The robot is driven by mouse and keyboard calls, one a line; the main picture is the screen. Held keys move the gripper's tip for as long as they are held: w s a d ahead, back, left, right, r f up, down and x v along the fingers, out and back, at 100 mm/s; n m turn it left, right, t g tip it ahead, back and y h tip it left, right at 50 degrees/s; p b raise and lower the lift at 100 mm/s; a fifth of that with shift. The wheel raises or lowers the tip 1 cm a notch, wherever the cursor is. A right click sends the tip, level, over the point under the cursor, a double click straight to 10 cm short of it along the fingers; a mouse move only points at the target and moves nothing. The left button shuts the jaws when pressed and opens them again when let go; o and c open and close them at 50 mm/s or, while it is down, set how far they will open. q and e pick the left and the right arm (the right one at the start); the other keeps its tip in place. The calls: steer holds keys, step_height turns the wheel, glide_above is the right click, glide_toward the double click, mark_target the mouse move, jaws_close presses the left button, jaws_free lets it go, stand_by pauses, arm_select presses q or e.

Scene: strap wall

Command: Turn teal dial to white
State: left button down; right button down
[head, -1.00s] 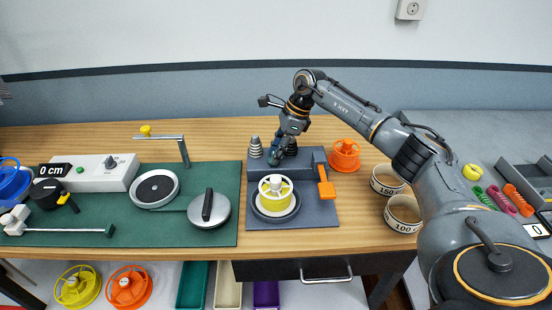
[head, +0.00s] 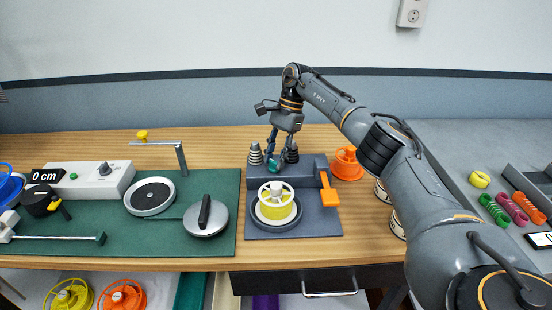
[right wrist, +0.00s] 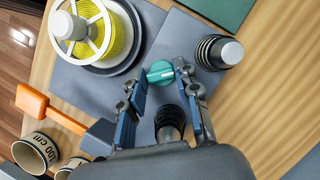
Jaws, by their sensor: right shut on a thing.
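The teal dial (head: 273,166) sits on the raised back part of a dark grey device (head: 318,165), behind a white-and-yellow spool (head: 276,202). In the right wrist view the teal dial (right wrist: 160,72) shows a pale line across its face. My right gripper (head: 276,156) reaches down to it from above. In the right wrist view the gripper (right wrist: 163,76) has its two fingers on either side of the dial, shut on it. Any white mark for the dial's setting cannot be made out. My left gripper is not in view.
Dark ribbed cones stand on both sides of the dial, one at the left (head: 255,154). An orange lever (head: 328,190) and an orange spool (head: 347,163) are to the right. A green mat (head: 120,222) with other devices lies left. Cups (head: 397,225) stand right, partly behind my arm.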

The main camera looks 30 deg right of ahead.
steer(key=shift+r, duration=0.1)
stand_by(0.4)
steer(key=c, duration=1)
jaws_free()
steer(key=shift+o, duration=0.2)
steer(key=v, duration=0.7)
steer(key=shift+r, duration=0.15)
steer(key=shift+w+d, duration=0.1)
